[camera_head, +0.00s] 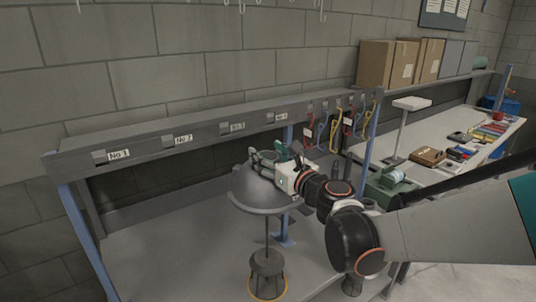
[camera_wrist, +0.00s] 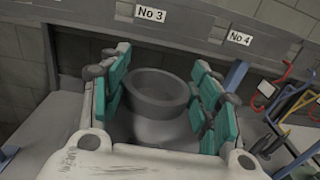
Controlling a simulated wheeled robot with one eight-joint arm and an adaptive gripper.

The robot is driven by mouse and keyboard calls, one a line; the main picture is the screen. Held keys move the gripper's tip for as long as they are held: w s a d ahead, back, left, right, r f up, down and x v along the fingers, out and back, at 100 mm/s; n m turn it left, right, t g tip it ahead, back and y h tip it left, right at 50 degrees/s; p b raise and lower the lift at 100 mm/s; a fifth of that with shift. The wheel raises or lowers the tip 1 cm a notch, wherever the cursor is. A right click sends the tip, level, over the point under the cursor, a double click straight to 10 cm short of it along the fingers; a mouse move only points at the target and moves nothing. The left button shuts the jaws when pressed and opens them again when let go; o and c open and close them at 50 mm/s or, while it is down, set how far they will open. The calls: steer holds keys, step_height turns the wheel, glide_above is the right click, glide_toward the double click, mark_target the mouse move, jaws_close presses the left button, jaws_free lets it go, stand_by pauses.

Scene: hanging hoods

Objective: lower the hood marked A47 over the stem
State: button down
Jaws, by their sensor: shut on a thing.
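The hood, a grey dome with a wide rim (camera_head: 250,193), is upright above the bench. My gripper (camera_head: 272,158) is shut on the neck at its top. The wrist view shows the teal finger pads (camera_wrist: 162,98) on either side of the round grey neck (camera_wrist: 160,88). No A47 mark is legible. The stem, a thin dark rod (camera_head: 267,233), rises from a round dark base (camera_head: 267,265) with a yellow ring (camera_head: 268,295) around its foot. The stem's upper end is hidden behind or inside the hood, so I cannot tell which.
A grey rail (camera_head: 205,133) with labels No 1 to No 4 runs behind the hood. Several coloured hooks (camera_head: 335,130) hang at its right end. A blue post (camera_head: 283,225) stands just behind. The bench (camera_head: 165,250) is clear to the left. Boxes (camera_head: 376,65) sit on a shelf.

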steer(key=shift+f+b, duration=4.65)
steer(key=shift+f, duration=1.85)
steer(key=shift+f+b, duration=7.2)
steer(key=shift+f, duration=3.05)
steer(key=shift+c, duration=2.4)
jaws_free()
steer(key=shift+s, duration=0.1)
